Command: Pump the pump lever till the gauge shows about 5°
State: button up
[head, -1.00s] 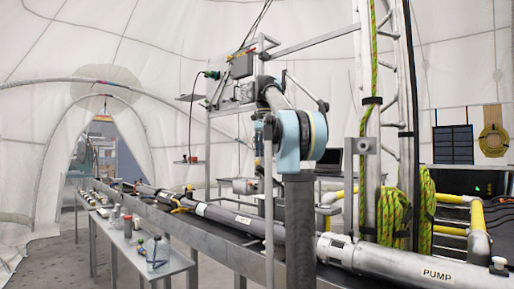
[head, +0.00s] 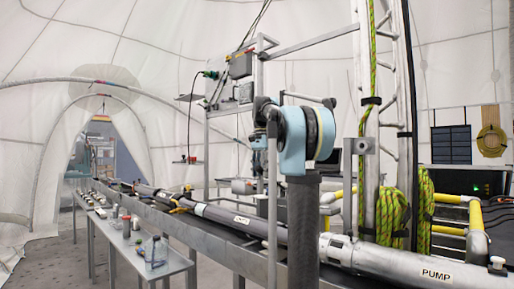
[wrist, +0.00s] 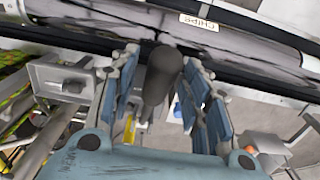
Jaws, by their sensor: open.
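In the wrist view my gripper (wrist: 160,100) is open, with blue-padded fingers on both sides of a dark grey rounded grip (wrist: 161,78). The grip looks like the handle of the pump lever. Gaps show beside it, and I cannot tell whether either finger touches it. In the head view my gripper is hidden or too small to make out behind my arm's blue joint. The grey pump (head: 437,273), labelled PUMP, lies at the lower right. I cannot make out a readable gauge in either view.
A long dark tube, labelled CHIPS (wrist: 199,22) in the wrist view, runs across behind the grip. A metal side table (head: 175,262) carries a clear bottle (head: 156,252). A ladder mast with green rope coils (head: 392,214) and yellow pipes (head: 478,215) stand at the right.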

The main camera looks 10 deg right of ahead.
grip_shut()
